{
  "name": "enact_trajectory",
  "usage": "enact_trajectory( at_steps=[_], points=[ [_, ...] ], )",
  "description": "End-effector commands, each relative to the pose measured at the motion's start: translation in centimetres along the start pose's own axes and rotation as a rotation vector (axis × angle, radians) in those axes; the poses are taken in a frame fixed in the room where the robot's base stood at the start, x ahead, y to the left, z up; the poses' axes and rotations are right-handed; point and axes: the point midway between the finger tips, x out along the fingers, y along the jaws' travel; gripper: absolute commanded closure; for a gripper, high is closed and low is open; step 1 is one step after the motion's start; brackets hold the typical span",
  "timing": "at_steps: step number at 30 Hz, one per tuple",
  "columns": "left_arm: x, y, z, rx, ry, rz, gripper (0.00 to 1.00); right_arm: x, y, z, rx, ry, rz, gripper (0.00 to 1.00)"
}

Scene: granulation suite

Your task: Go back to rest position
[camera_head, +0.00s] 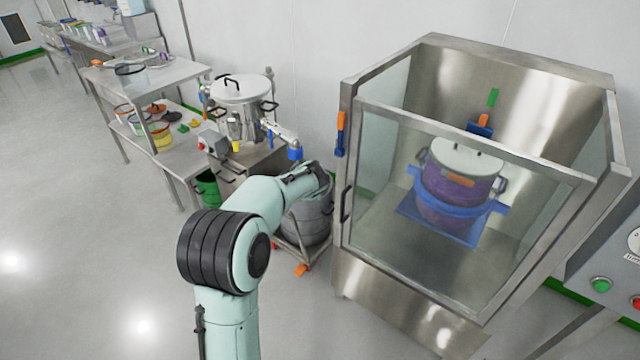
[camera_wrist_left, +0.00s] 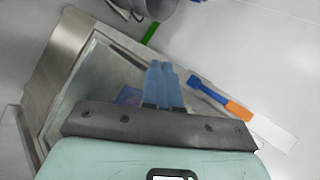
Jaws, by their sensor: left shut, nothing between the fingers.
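My left arm (camera_head: 265,205) reaches up from the bottom of the head view, its wrist end in front of the grey bin and just left of the glass-fronted cabinet (camera_head: 350,90). My left gripper (camera_wrist_left: 163,68) shows in the left wrist view with its blue fingers together and nothing between them. The fingers hang clear in that view, with the cabinet's glass and frame behind them. In the head view the fingertips cannot be made out. My right gripper is in neither view.
A blue and orange handle (camera_head: 340,134) is on the cabinet's left post; it also shows in the left wrist view (camera_wrist_left: 222,96). A grey bin (camera_head: 308,218) stands beside my wrist. A steel vessel (camera_head: 240,90) stands behind. Floor at left (camera_head: 90,220) is clear.

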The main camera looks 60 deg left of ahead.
Motion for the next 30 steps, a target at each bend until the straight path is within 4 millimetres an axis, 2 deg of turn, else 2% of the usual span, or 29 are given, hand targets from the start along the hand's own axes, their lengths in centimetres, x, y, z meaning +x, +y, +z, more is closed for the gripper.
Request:
enact_trajectory(
  at_steps=[10,14,17,20,21,23,24,26,30],
  points=[
    [-0.4,0.1,0.1,0.0,0.002,0.004,1.0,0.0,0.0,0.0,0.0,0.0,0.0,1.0],
    [0.8,2.6,-1.6,-0.013,0.03,0.052,1.0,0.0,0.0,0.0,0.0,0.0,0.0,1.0],
    [2.5,7.2,-4.4,-0.046,0.075,0.14,1.0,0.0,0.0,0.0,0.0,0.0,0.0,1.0],
    [4.1,13.9,-7.6,-0.107,0.122,0.264,1.0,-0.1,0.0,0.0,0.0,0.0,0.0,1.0],
    [4.5,16.8,-8.8,-0.135,0.136,0.318,1.0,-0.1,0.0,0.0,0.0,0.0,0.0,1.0],
    [4.9,21.1,-10.4,-0.184,0.15,0.398,1.0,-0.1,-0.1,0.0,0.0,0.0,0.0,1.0],
    [5.0,24.1,-11.3,-0.218,0.155,0.453,1.0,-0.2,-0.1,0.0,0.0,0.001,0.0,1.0],
    [4.9,28.7,-12.3,-0.273,0.151,0.538,1.0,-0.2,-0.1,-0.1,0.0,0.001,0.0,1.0],
    [3.3,39.2,-13.7,-0.416,0.103,0.73,1.0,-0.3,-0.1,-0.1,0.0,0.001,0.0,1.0]
  ],
)
